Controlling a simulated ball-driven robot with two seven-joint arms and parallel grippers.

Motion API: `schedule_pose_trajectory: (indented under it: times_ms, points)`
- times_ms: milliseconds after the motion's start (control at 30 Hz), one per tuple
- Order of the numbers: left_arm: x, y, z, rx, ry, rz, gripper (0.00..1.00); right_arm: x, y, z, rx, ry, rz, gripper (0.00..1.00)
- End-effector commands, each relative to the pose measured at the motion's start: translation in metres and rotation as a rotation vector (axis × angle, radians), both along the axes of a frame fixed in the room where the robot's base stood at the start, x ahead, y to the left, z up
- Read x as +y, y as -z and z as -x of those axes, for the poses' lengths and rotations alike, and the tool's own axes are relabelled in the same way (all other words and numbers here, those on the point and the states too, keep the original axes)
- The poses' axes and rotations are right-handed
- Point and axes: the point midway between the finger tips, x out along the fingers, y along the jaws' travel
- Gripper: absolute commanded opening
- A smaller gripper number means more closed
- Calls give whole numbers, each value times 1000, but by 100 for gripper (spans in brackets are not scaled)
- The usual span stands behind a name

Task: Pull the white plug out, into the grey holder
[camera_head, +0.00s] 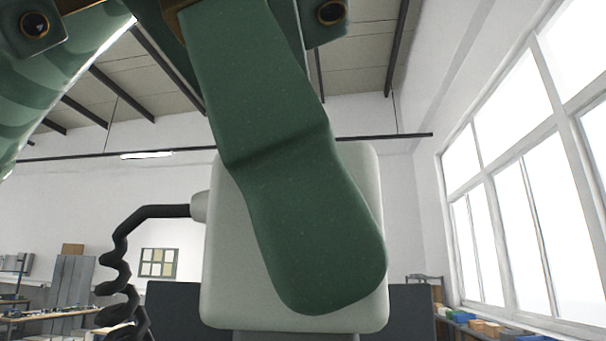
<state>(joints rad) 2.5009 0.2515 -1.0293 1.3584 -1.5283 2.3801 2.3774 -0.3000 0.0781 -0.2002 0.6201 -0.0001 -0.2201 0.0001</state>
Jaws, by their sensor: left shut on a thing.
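The white plug (225,280) is a large, pale, rounded block in the middle of the camera_head view, close to me and upright. A black coiled cable (120,260) leaves a stub on its left side. My left gripper (330,265) comes down from the top, and its green finger lies slantwise across the plug's near face. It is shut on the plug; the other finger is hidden. I cannot make out the grey holder for sure. My right gripper is not in view.
A dark grey panel (180,305) stands behind the plug and shows on both sides of it. Farther back are a work table (45,315) at the left and a low shelf with boxes (490,328) under the right-hand windows. The space right of the plug looks clear.

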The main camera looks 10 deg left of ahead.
Motion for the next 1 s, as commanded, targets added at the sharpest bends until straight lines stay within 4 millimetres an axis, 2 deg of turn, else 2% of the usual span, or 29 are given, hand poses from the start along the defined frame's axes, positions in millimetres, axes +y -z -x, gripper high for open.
schedule_pose_trajectory:
  times_ms: [1000]
  points:
    - [0,37,0,-1,0,0,16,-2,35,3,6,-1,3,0]
